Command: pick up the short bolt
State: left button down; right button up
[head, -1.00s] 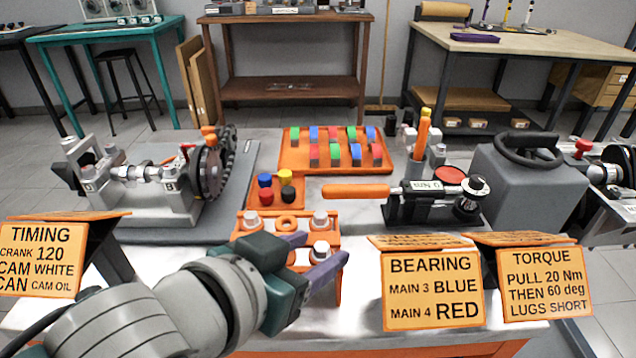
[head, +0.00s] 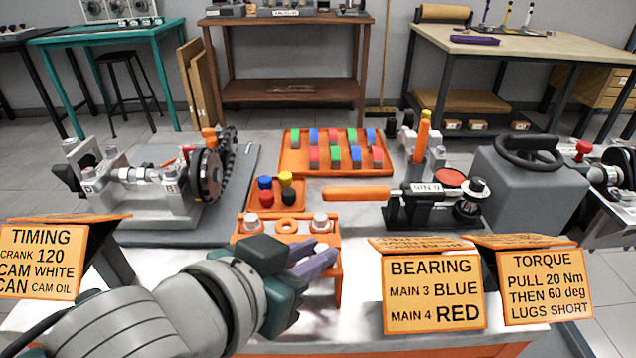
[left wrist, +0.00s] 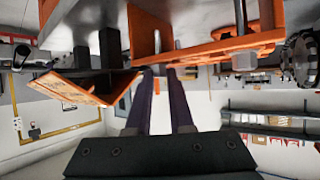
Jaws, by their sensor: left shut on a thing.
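The orange bolt rack (head: 335,241) stands on the bench in the middle of the head view. Two pale bolt heads show in its back row, the left one (head: 250,222) and the right one (head: 320,222). My left gripper (head: 325,258), with purple fingers, is at the rack's front right. It is shut on a bolt from the front row, which the fingers almost wholly hide, so I cannot judge its length. In the left wrist view the two fingers (left wrist: 159,76) run up toward the orange rack (left wrist: 205,40). My right gripper is not in view.
Behind the rack are a tray of coloured caps (head: 293,199) and a tray of coloured blocks (head: 298,140). An orange-handled tool (head: 357,192) lies to the right. The BEARING sign (head: 432,290) stands at the right front, the TIMING sign (head: 40,260) at the left.

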pick_arm(q)
jog(key=shift+r+p, duration=0.3)
jog(key=shift+r, duration=0.35)
notch_tip(320, 180, up, 19)
jog(key=p, duration=0.4)
jog(key=shift+p, duration=0.3)
jog(key=shift+f, duration=0.15)
